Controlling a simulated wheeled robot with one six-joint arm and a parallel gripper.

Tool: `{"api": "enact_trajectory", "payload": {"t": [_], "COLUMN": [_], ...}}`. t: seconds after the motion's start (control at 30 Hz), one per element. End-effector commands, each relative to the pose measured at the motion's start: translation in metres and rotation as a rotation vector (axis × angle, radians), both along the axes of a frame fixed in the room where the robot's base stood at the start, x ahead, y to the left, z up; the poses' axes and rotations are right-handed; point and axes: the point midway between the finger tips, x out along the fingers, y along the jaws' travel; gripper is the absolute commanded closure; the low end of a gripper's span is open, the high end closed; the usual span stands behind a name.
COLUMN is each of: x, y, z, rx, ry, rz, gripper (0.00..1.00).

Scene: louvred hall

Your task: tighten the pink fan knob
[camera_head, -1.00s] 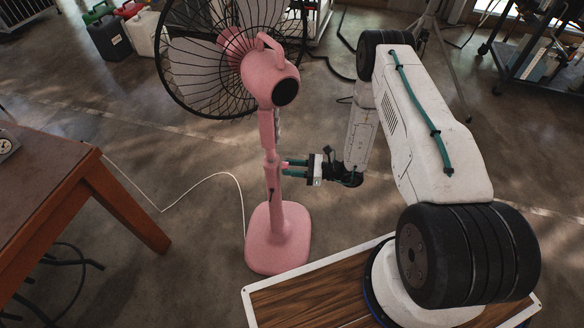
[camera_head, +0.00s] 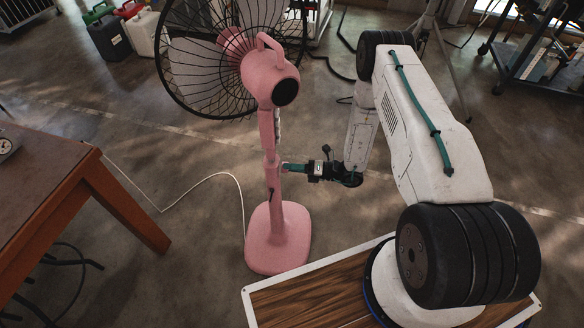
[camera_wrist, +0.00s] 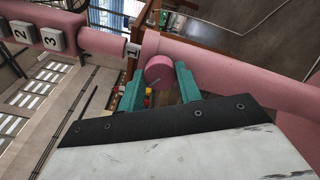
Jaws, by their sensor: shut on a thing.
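The pink fan (camera_head: 278,240) stands upright on the floor, with its black wire cage (camera_head: 215,60) at the top. In the wrist view the round pink knob (camera_wrist: 159,71) sits on the side of the pole, beside the collar (camera_wrist: 150,45). My gripper (camera_head: 285,167) reaches the pole from the right at mid height. In the wrist view my gripper (camera_wrist: 160,80) has its teal fingers on either side of the knob, shut on it. The head view does not show the knob clearly, as the fingers cover it.
A wooden table (camera_head: 45,185) stands at the left. A white cord (camera_head: 205,178) runs over the floor from the fan toward it. Several jerrycans (camera_head: 112,35) stand at the back left. A tripod (camera_head: 440,60) and a dark cart (camera_head: 535,65) are at the back right.

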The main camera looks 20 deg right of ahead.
Motion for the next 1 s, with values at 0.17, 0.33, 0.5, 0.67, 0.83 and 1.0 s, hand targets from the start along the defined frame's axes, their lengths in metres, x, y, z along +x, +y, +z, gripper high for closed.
{"api": "enact_trajectory", "payload": {"t": [0.17,0.33,0.5,0.67,0.83,1.0], "x": [0.0002,0.0001,0.0002,0.0002,0.0002,0.0002], "y": [-0.0003,-0.0003,-0.0003,-0.0003,-0.0003,-0.0003], "z": [-0.0003,-0.0004,-0.0006,-0.0008,-0.0010,-0.0011], "rx": [0.073,0.143,0.213,0.278,0.338,0.385], "ry": [0.150,0.295,0.440,0.572,0.694,0.790], "rz": [0.000,0.000,0.000,-0.001,-0.001,-0.001], "gripper": [0.89,0.89,0.89,0.89,0.89,0.89]}}
